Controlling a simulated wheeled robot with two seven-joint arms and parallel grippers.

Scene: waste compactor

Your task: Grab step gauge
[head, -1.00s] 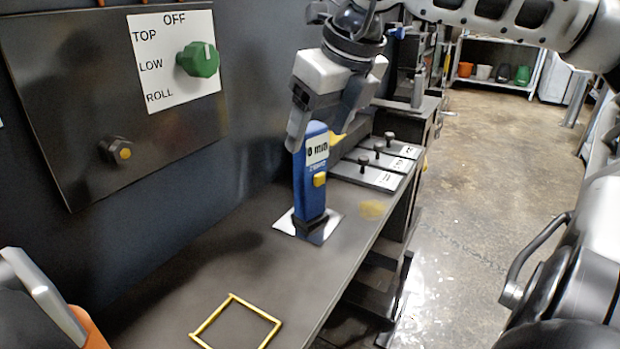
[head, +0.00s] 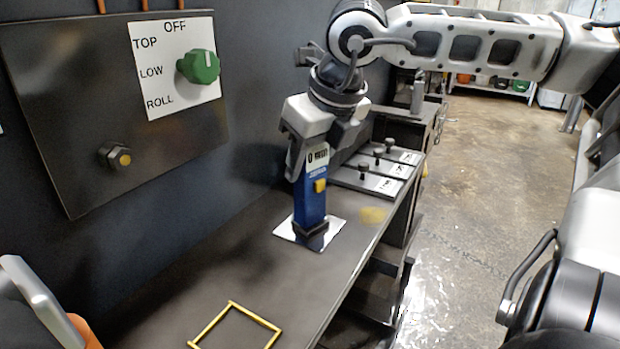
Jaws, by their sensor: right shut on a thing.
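The step gauge (head: 309,205) is a blue upright handheld device with a small display at its top, a yellow button and a dark foot. It stands on a white plate (head: 338,229) on the dark bench. My right gripper (head: 312,160) comes down from above and is shut on the top of the gauge, with its fingers on either side of the display. The gauge's foot appears to rest on the plate. My left gripper is not clearly in view.
A yellow square outline (head: 236,327) marks the bare front of the bench (head: 225,270). A panel (head: 120,110) with a green knob (head: 198,66) is on the wall at left. Grey blocks with black knobs (head: 380,172) lie behind the gauge. Open floor is at right.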

